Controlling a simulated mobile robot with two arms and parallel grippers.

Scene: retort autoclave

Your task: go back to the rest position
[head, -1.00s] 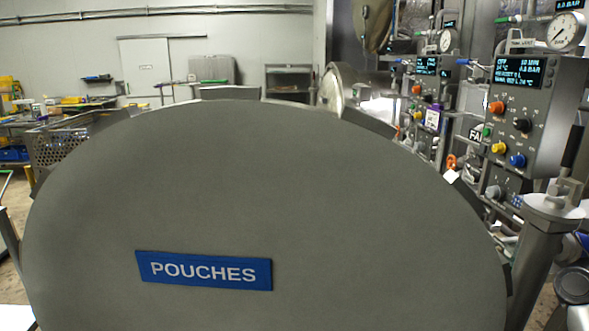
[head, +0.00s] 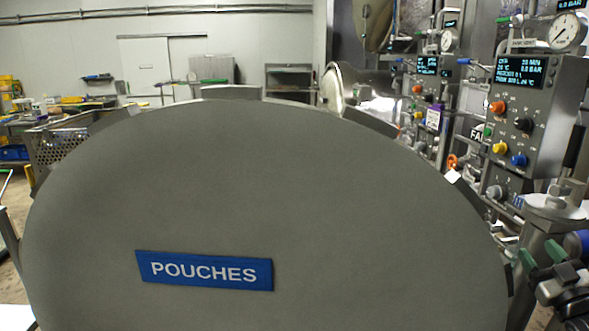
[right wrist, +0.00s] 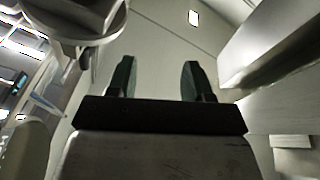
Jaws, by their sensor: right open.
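My right gripper (head: 541,256) shows at the lower right of the head view, beside the big round door. Its two dark green fingers are apart. In the right wrist view the fingers (right wrist: 157,76) stand apart with nothing between them. My left gripper is not in view. The large grey round door (head: 260,190) with a blue POUCHES label (head: 204,271) fills the middle of the head view and hides what lies behind it.
A metal post with a clamp (head: 555,200) stands at the door's right edge, close to my right gripper. Control boxes (head: 530,105) with coloured knobs and a pressure gauge (head: 568,31) line the right side. A perforated basket (head: 60,146) stands behind at left.

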